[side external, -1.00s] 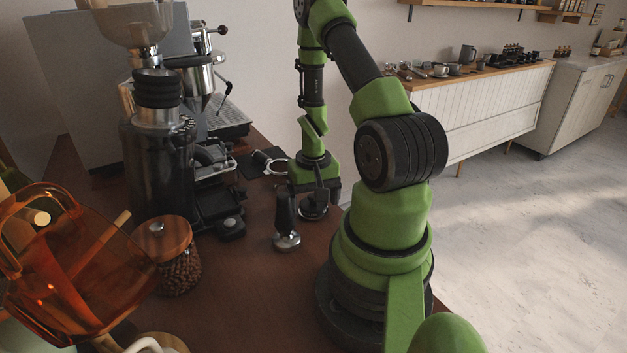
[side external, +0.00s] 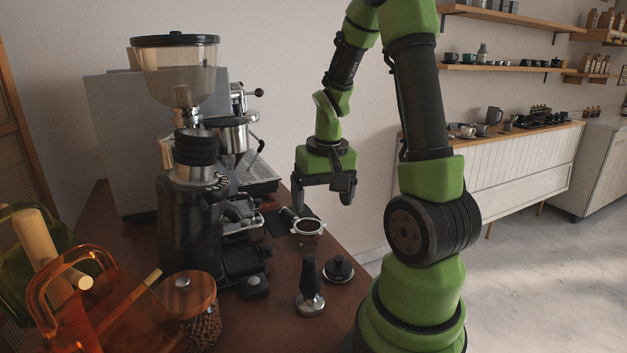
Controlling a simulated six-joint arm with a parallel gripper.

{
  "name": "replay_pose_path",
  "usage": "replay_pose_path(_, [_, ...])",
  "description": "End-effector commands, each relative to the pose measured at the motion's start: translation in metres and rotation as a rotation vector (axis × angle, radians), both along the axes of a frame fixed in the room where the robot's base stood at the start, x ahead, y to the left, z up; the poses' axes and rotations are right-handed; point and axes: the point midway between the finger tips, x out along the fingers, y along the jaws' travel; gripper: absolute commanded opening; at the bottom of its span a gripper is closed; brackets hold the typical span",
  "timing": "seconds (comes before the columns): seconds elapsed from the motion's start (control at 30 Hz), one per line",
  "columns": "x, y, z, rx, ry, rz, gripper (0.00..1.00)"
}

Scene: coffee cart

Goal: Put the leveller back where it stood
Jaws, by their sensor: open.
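The leveller (side external: 338,269), a low round puck with a black top and a metal lower edge, sits on the brown counter near its right edge. The tamper (side external: 311,291), with a black handle and a metal base, stands upright just in front and to the left of it. My gripper (side external: 322,206) is open and empty, with its fingers pointing down. It is raised well above the counter, apart from the leveller, which shows unobstructed.
A portafilter (side external: 308,227) lies by a black mat (side external: 279,222) behind the leveller. The grinder (side external: 190,220) and espresso machine (side external: 110,140) stand left. A wood-lidded bean jar (side external: 200,328) and an amber jug (side external: 75,300) are front left.

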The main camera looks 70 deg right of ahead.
Motion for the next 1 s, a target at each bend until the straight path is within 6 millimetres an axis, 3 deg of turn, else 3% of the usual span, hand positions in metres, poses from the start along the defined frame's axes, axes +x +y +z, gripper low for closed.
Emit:
replay_pose_path(0.03, [0.011,0.018,0.021,-0.030,-0.052,0.057,0.86])
replay_pose_path(0.17, [0.023,0.073,0.066,-0.063,-0.191,0.193,0.86])
replay_pose_path(0.3, [0.012,0.130,0.103,-0.052,-0.346,0.338,0.86])
replay_pose_path(0.43, [-0.007,0.168,0.123,-0.014,-0.462,0.452,0.86])
replay_pose_path(0.63, [-0.027,0.192,0.133,0.032,-0.546,0.539,0.86])
replay_pose_path(1.0, [-0.029,0.194,0.134,0.037,-0.554,0.545,0.86])
